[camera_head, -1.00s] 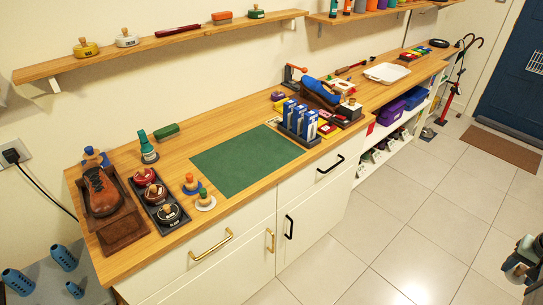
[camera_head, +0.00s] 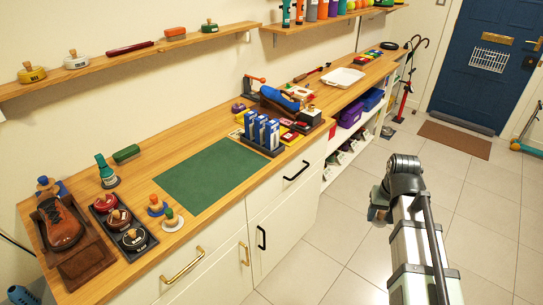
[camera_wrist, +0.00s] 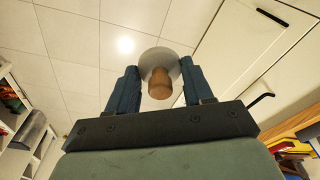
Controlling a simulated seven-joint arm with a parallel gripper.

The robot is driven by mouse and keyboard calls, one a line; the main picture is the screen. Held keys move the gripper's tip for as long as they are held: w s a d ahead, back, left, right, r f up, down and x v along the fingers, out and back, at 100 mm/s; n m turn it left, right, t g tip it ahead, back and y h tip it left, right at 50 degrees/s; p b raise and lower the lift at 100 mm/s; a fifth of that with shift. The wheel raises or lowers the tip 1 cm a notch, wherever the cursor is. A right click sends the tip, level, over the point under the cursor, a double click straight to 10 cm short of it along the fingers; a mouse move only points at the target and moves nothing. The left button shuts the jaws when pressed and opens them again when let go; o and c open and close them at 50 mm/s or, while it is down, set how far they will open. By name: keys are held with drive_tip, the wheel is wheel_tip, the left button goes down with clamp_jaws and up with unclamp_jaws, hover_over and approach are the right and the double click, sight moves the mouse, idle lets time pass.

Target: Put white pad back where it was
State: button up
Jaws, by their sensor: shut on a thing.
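A pale grey-white round pad (camera_wrist: 160,57) with a wooden knob sits between the fingertips of my gripper (camera_wrist: 158,78) in the wrist view, and the gripper is shut on it. In the head view my gripper (camera_head: 378,210) is in front of the cabinets, over the tiled floor and away from the counter; the pad is hard to make out there.
A dark rack with round tins (camera_head: 119,224) and a brown shoe (camera_head: 60,222) stand at the left. A green mat (camera_head: 210,175) lies bare mid-counter. Blue boxes (camera_head: 261,132) stand right of it. A wall shelf (camera_head: 120,59) runs above. A white tray (camera_head: 345,79) lies farther back.

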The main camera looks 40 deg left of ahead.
drive_tip(key=s+a+r+n, duration=0.15)
drive_tip(key=s+a, duration=0.45)
drive_tip(key=a, duration=0.8)
drive_tip(key=s+a+r+n, duration=0.1)
drive_tip(key=s+a+n, duration=0.35)
drive_tip(key=a, duration=1.05)
drive_tip(key=s+a+r+n+g+y, duration=0.1)
drive_tip(key=s+a+r+n, duration=0.1)
drive_tip(key=s+a, duration=1.25)
drive_tip(key=s+a+r+n, duration=0.25)
drive_tip(key=s+a, duration=0.95)
drive_tip(key=a, duration=0.6)
wheel_tip(320, 180, up, 2)
drive_tip(key=n, duration=0.4)
hover_over(137, 178)
drive_tip(key=shift+w+d+f, duration=0.1)
drive_tip(key=shift+f, duration=2.15)
drive_tip(key=shift+d+f, duration=0.1)
drive_tip(key=shift+f, duration=2.1)
drive_tip(key=shift+f, duration=0.1)
drive_tip(key=o, duration=1)
